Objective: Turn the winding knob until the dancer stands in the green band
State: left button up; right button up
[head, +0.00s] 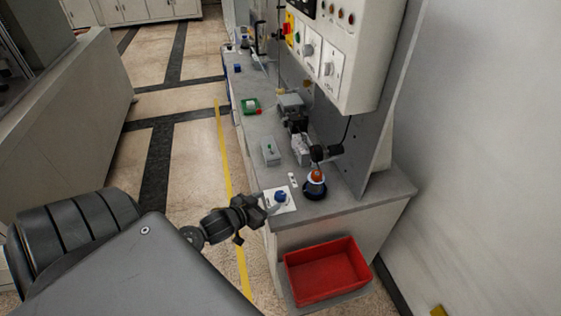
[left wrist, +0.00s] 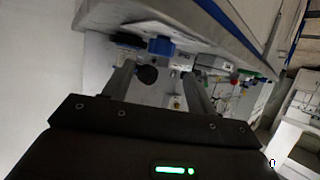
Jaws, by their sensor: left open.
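A blue knob (head: 281,196) stands on a white plate (head: 287,206) at the near end of the grey bench. My left gripper (head: 268,205) is just left of the knob, with its fingers towards it. In the left wrist view the blue knob (left wrist: 161,46) lies beyond the fingertips of my left gripper (left wrist: 158,72). The fingers are apart, with nothing held between them. I cannot make out the dancer or a green band in either view. My right gripper is in neither view.
A red bin (head: 327,272) is below the bench end. A control panel (head: 345,50) overhangs the bench.

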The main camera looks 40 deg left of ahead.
aim_at(280, 194)
pick_arm(q)
jog(key=p+x, duration=0.1)
jog(key=x, duration=0.7)
jog(key=shift+w+f, duration=0.15)
jog(key=shift+a, duration=0.1)
jog(key=c, duration=1)
